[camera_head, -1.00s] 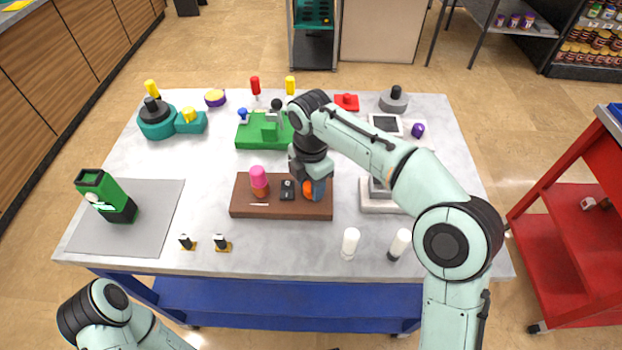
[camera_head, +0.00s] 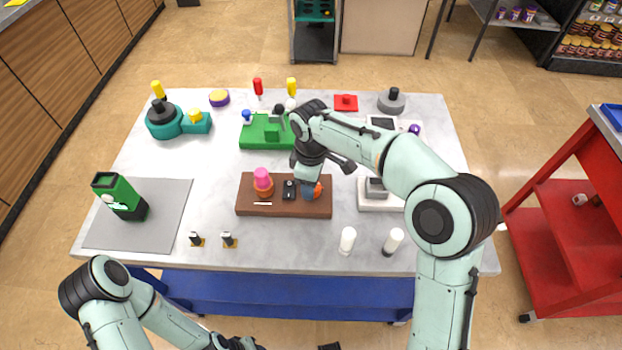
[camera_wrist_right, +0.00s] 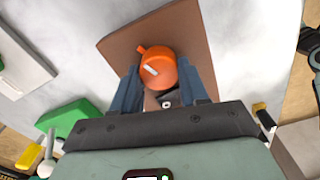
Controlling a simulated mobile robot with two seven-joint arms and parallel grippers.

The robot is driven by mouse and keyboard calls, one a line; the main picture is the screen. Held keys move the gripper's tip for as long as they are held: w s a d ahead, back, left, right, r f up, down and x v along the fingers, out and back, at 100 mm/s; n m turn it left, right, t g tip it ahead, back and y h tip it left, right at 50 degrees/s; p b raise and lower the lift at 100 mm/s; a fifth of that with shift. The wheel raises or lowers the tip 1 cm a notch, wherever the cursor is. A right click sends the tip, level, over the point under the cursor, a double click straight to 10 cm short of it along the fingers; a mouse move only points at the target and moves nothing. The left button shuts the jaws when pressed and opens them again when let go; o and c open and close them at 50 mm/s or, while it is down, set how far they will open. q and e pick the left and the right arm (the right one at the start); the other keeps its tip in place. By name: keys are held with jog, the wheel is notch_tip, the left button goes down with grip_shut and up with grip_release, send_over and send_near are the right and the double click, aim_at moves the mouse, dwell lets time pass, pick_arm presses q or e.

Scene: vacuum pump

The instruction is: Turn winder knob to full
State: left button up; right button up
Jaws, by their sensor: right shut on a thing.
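The orange round knob (camera_wrist_right: 161,70) with a small tab and a pale mark is on the brown board (camera_wrist_right: 115,48). In the head view the orange knob (camera_head: 318,190) shows only partly, at the right part of the brown board (camera_head: 285,208). My right gripper (camera_head: 308,190) points down over it. In the right wrist view the blue fingers of my right gripper (camera_wrist_right: 163,78) stand on both sides of the knob, shut on it. My left gripper (camera_head: 235,344) is at the bottom edge, cut off and away from the table.
A pink knob (camera_head: 263,178) and a small black switch piece (camera_head: 289,189) are on the same board, left of my right gripper. Two white-topped pegs (camera_head: 347,240) stand in front. A green block (camera_head: 268,130) is behind, and a grey mat (camera_head: 165,225) lies left.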

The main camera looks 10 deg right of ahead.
jog(key=m, duration=0.3)
jog(key=shift+w+r+m+p, duration=0.1)
jog(key=shift+m+p, duration=0.3)
jog(key=m, duration=0.4)
jog(key=shift+d+m, duration=0.1)
jog(key=shift+m, duration=0.2)
jog(key=m, duration=0.4)
jog(key=shift+p, duration=0.4)
jog(key=m, duration=0.5)
jog(key=shift+d, duration=0.15)
jog(key=m, duration=0.4)
jog(key=shift+d+m, duration=0.1)
jog(key=shift+m, duration=0.2)
jog(key=m, duration=0.8)
jog(key=shift+m+p, duration=0.35)
jog(key=shift+m, duration=0.05)
pick_arm(q)
jog(key=shift+w+r, duration=0.65)
jog(key=shift+r, duration=0.25)
jog(key=shift+w+r, duration=0.65)
jog(key=shift+r, duration=0.25)
pick_arm(e)
jog(key=shift+s+m, duration=0.2)
jog(key=shift+m, duration=1.7)
